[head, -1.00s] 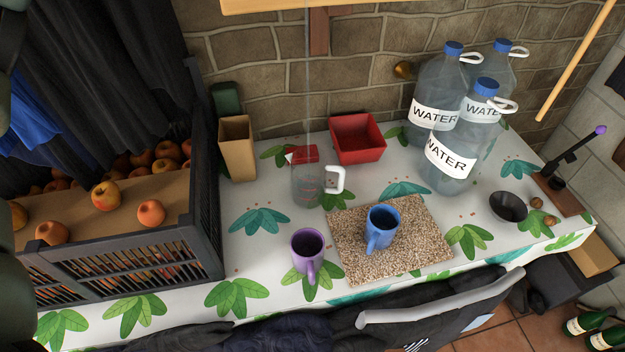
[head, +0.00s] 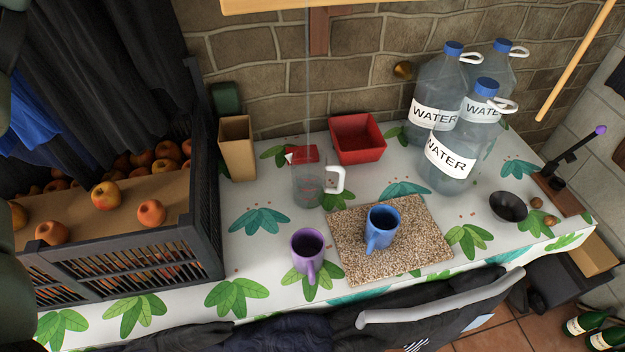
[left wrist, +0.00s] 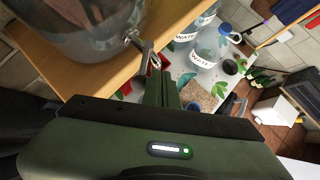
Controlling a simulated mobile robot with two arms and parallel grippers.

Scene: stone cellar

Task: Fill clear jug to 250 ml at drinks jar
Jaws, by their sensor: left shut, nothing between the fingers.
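The clear jug (head: 309,187) with a white handle stands upright on the patterned table. A thin, faint vertical line runs from the shelf above down to it, like a stream. It has small red marks; the liquid level is too faint to read. In the left wrist view the drinks jar (left wrist: 85,25), a large glassy vessel, sits on a wooden shelf, with a metal tap (left wrist: 134,37) at its lower side. My left gripper (left wrist: 165,80) is shut and empty, its fingers close to the tap; contact cannot be told. My right gripper is not in view.
A purple mug (head: 308,247) stands near the jug, and a blue mug (head: 381,226) on a speckled board (head: 345,255). A red bin (head: 357,138) and water bottles (head: 447,160) stand behind. A crate of apples (head: 140,262) fills the left. The shelf (head: 275,6) overhangs the table.

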